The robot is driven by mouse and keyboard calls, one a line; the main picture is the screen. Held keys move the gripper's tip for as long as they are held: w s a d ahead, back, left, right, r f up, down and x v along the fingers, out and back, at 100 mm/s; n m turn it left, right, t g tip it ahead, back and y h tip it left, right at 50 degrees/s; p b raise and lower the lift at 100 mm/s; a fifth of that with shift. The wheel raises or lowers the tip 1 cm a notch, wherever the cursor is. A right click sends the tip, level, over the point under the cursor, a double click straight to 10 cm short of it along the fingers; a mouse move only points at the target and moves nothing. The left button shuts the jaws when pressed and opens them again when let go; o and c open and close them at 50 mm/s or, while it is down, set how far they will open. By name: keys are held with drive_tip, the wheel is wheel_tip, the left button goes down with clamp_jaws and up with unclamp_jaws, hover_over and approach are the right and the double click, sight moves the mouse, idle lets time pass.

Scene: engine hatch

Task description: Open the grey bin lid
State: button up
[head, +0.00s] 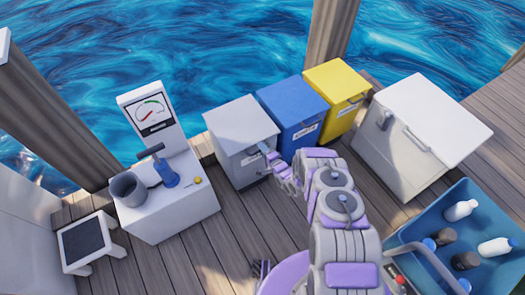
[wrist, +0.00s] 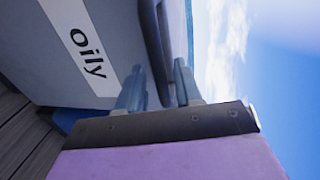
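The grey bin (head: 233,160) stands upright on the deck, its grey lid (head: 238,122) lying flat and closed on top. In the wrist view the bin's front (wrist: 70,25) fills the upper left, with a white label (wrist: 80,42) reading "Oily". A dark curved handle (wrist: 152,35) shows at the bin's edge. My gripper (wrist: 159,82) is open, its two grey fingers apart on either side of the handle's lower end. I cannot tell whether they touch it. In the head view my gripper (head: 268,153) is at the bin's upper front edge, small and partly hidden by my arm.
A blue bin (head: 292,103) and a yellow bin (head: 338,85) stand close on the right. Beyond is a white chest (head: 405,165). A blue crate (head: 440,215) with bottles is at lower right. A white cabinet (head: 175,215) with a gauge stands left.

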drive_tip(key=shift+w+a+f, duration=0.1)
drive_tip(key=shift+w+a, duration=0.05)
drive_tip(key=shift+w, duration=0.1)
drive_tip(key=shift+c, duration=0.2)
clamp_jaws()
idle(0.3)
